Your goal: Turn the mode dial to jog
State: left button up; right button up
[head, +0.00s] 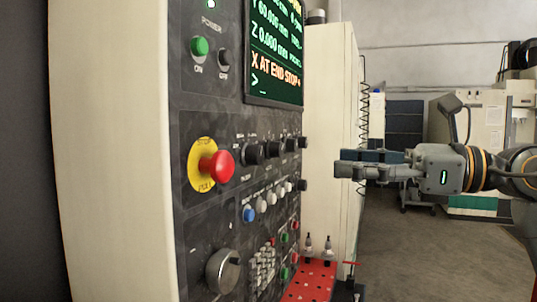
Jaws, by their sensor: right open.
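The machine's control panel (225,120) faces right and is seen at a steep angle. A row of black knobs (254,154) crosses its middle, and a larger grey dial (222,270) sits at the lower left. The labels are too small to read, so I cannot tell which one is the mode dial or where it points. My right gripper (340,163) comes in from the right, open and empty, its fingers pointing left towards the knob row. It appears apart from the panel. My left gripper is not in view.
A red emergency stop (216,166) sticks out left of the knobs. A screen (275,50) above reads "X AT END STOP". Coloured buttons (249,213) lie below. A red perforated tray (310,282) with tool holders stands at the bottom. Open floor (400,255) lies to the right.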

aim_at(261, 157)
jog(key=p+x, duration=0.4)
jog(key=x, duration=0.8)
jog(key=shift+a+r+p, duration=0.2)
jog(key=shift+p, duration=0.1)
jog(key=shift+w+a+f, duration=0.15)
jog(key=shift+w+a, duration=0.15)
jog(key=shift+a, duration=0.35)
jog(key=shift+c, duration=0.4)
grip_shut()
